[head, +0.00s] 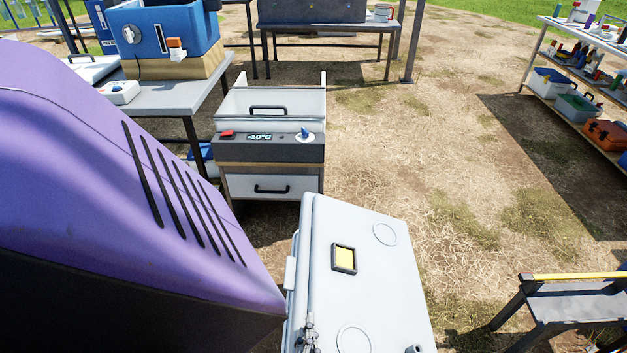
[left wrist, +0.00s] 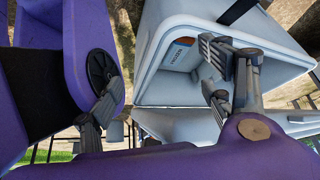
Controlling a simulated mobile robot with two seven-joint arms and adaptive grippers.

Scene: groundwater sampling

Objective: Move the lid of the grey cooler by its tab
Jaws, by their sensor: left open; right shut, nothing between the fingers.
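The grey cooler's lid (head: 372,293) is in the lower middle of the head view, with round recesses and a yellow framed panel on its face. A small pale tab (head: 290,273) sticks out from its left edge. In the left wrist view a pale grey rimmed hollow of the cooler (left wrist: 150,62) holds a blue and orange label. My left gripper (left wrist: 160,88) is open, one finger overlapping that hollow in the picture.
A freezer unit (head: 268,150) showing -10°C stands beyond the cooler. A table (head: 170,98) with a blue box (head: 135,38) is at the back left. A shelf rack (head: 570,95) stands at the right, and a bench (head: 575,300) at the lower right. Dry ground between is clear.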

